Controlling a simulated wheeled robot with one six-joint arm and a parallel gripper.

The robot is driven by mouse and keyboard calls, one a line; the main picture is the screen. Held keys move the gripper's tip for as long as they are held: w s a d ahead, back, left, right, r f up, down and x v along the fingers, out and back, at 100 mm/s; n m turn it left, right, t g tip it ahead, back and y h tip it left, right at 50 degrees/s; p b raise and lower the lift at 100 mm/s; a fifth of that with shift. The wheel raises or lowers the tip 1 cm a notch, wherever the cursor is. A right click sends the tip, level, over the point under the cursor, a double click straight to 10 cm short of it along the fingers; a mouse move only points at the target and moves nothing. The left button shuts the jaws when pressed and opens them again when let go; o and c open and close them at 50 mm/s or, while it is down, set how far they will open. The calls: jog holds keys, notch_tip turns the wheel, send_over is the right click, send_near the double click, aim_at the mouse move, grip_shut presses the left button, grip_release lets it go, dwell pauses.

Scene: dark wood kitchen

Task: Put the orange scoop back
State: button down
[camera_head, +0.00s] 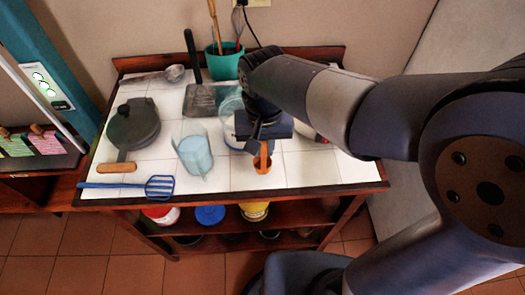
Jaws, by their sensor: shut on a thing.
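The orange scoop (262,164) is at the front right part of the white tiled table top (212,182). Its short handle points up into my gripper (264,146), which is shut on it. The scoop's cup hangs at the lower end, low over the tiles. I cannot tell whether it touches them. My arm comes in from the right and hides part of the table's right side. Behind my gripper, a clear round container (231,108) is partly hidden.
Further left are a blue slotted spatula (158,187) and a dark round pan or press (133,125). A dark spatula (198,99), a metal ladle (174,73) and a green pot (223,64) are at the back.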

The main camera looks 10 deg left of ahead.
jog(key=shift+f, duration=1.1)
jog(key=shift+f, duration=0.15)
jog(key=c, duration=1.4)
grip_release()
jog(key=shift+o, duration=0.2)
notch_tip(320, 180, up, 12)
jog(key=shift+r, duration=0.15)
